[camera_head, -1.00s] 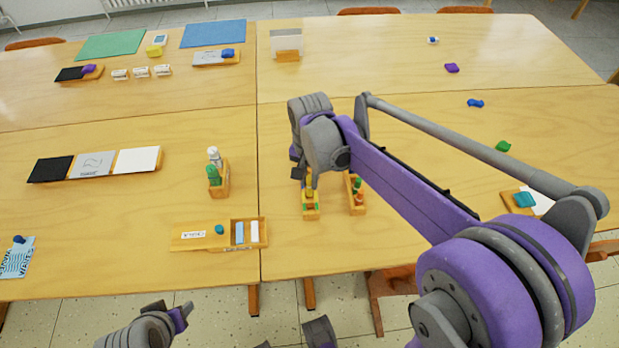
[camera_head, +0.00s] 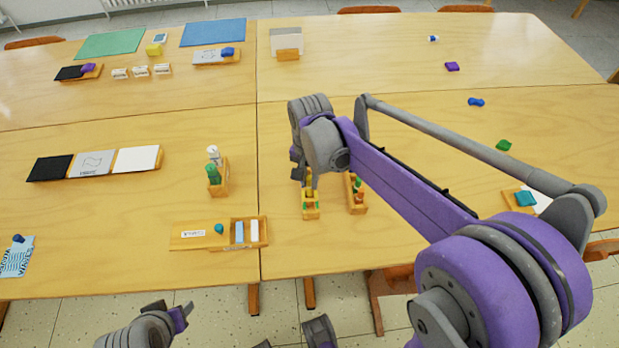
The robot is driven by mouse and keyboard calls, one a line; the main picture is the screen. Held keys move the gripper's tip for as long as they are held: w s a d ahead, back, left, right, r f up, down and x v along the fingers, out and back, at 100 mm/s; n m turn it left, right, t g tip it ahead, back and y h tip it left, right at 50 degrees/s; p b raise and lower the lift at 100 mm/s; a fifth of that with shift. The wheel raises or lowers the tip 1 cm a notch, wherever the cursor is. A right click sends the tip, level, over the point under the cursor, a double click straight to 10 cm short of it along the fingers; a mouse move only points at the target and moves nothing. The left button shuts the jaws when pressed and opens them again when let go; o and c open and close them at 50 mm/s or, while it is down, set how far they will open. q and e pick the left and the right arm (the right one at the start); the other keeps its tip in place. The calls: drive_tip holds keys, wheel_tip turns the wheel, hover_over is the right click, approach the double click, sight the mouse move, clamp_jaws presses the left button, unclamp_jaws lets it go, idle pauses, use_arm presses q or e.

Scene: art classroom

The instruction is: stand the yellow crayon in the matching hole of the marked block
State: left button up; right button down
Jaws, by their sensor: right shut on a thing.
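My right gripper (camera_head: 307,184) points down over the left one of two small wooden blocks, near the table's front middle. It is shut on the yellow crayon (camera_head: 310,188), which is upright and mostly hidden by the gripper. The crayon is right above or in this block (camera_head: 311,214); I cannot tell if its lower end is inside a hole. Small green and yellow bits show on the block. The other block (camera_head: 358,208), to the right, holds green and orange-red pieces. No mark is readable on either. My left gripper (camera_head: 180,317) is low at the bottom edge, off the table; its jaws are unclear.
A wooden tray (camera_head: 205,242) with blue and white pieces lies left of the blocks. A wooden holder (camera_head: 222,180) with green and white bottles stands behind it. My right arm covers much of the table's right side. Bare table lies in front of the blocks.

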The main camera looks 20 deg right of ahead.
drive_tip(key=shift+f+b, duration=0.55)
drive_tip(key=shift+f, duration=0.5)
idle(1.6)
idle(0.3)
drive_tip(key=c, duration=0.7)
unclamp_jaws()
drive_tip(key=shift+o, duration=1.1)
drive_tip(key=shift+r, duration=0.1)
drive_tip(key=shift+r+p, duration=2.3)
drive_tip(key=shift+r, duration=0.65)
